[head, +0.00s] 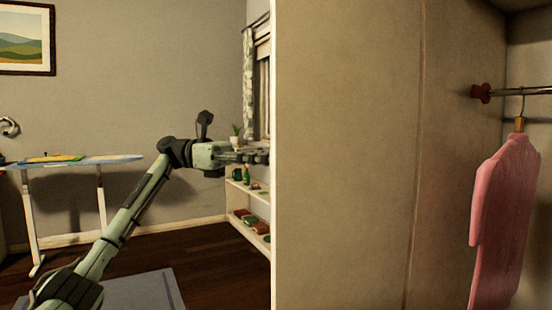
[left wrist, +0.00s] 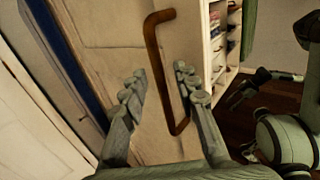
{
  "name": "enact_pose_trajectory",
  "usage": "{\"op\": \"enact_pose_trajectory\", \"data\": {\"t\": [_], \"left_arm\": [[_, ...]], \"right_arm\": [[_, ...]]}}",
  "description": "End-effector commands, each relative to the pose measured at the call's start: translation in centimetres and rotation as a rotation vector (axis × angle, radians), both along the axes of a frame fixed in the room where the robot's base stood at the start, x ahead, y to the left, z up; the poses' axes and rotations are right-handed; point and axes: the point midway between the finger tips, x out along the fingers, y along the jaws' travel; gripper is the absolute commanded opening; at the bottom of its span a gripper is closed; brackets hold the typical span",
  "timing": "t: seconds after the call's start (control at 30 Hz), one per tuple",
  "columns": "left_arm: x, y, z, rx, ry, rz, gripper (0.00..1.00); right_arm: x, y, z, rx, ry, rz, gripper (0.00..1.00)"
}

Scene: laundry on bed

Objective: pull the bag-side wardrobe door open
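A tall beige panel, which looks like the inner face of the wardrobe door (head: 345,150), stands open in the middle of the head view, its pale edge towards the left. My left gripper (head: 262,156) is just left of that edge, its fingertips close to the door's outer side. In the left wrist view, the brown bar handle (left wrist: 153,50) crosses the gap between the fingers of my left gripper (left wrist: 161,88). The fingers are apart, one on each side of the handle, not visibly closed on it.
Inside the wardrobe, a pink garment (head: 503,225) hangs from a rail (head: 520,91). A low white shelf (head: 240,190) with small items is behind my left gripper. Dark floor (head: 220,255) shows between.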

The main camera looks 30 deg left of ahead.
Motion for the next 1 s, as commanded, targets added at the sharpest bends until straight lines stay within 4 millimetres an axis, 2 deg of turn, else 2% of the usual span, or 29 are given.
{"op": "enact_pose_trajectory", "data": {"t": [0.3,0.5,0.7,1.0], "left_arm": [[-1.2,6.6,0.1,-0.002,0.001,0.004,0.3],[-1.8,9.5,0.1,-0.001,0.001,0.002,0.3],[-2.1,10.5,0.0,-0.001,0.0,0.0,0.3],[-2.1,10.5,0.0,-0.001,0.0,0.0,0.3]], "right_arm": [[0.0,0.0,0.0,-0.001,0.0,0.002,0.4],[0.0,0.0,-0.1,-0.001,0.0,0.002,0.4],[0.0,0.0,-0.1,-0.002,0.001,0.001,0.4],[0.0,0.0,-0.1,-0.002,0.001,0.001,0.4]]}}
